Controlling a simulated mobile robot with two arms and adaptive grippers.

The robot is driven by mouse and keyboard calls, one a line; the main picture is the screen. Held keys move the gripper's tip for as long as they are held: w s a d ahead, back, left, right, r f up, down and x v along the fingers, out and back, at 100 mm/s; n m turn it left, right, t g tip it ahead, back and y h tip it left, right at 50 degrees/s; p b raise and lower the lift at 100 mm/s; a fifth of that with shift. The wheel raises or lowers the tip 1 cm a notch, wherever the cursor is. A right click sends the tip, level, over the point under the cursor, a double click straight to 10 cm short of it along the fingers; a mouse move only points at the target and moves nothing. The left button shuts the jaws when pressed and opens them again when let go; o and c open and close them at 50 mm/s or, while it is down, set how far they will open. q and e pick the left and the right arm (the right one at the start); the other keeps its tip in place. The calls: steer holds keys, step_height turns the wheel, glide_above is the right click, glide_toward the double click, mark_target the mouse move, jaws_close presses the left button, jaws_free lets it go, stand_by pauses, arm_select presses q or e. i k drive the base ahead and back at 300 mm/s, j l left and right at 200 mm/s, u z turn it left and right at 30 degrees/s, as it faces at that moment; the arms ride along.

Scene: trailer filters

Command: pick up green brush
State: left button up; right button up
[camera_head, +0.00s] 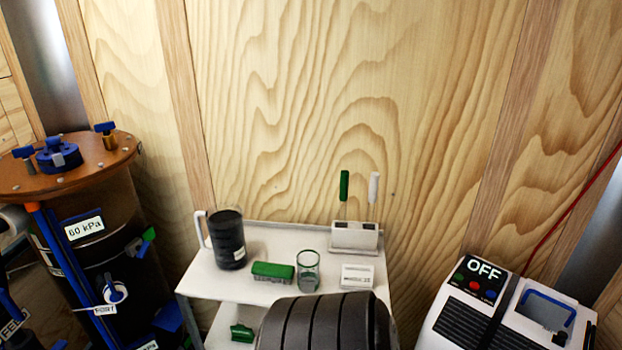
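A green block-shaped item with a pale lower edge (273,271), which looks like a brush, lies on the top shelf of a white cart (205,285). It sits between a dark pitcher and a clear glass. A second, smaller green item (241,332) is on the lower shelf; its kind is hard to tell. A green handle (344,186) stands upright above a white holder at the cart's back, beside a white handle (374,187). Neither of my grippers is in view.
The dark pitcher (228,240), glass (308,270), white labelled box (357,276) and holder (354,237) share the top shelf. A black ribbed shape (325,325) hides its front right. A tank (100,240) stands left, a machine reading OFF (490,310) right. A wooden wall is behind.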

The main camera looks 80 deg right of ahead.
mark_target(264, 270)
steer(key=z, duration=2.2)
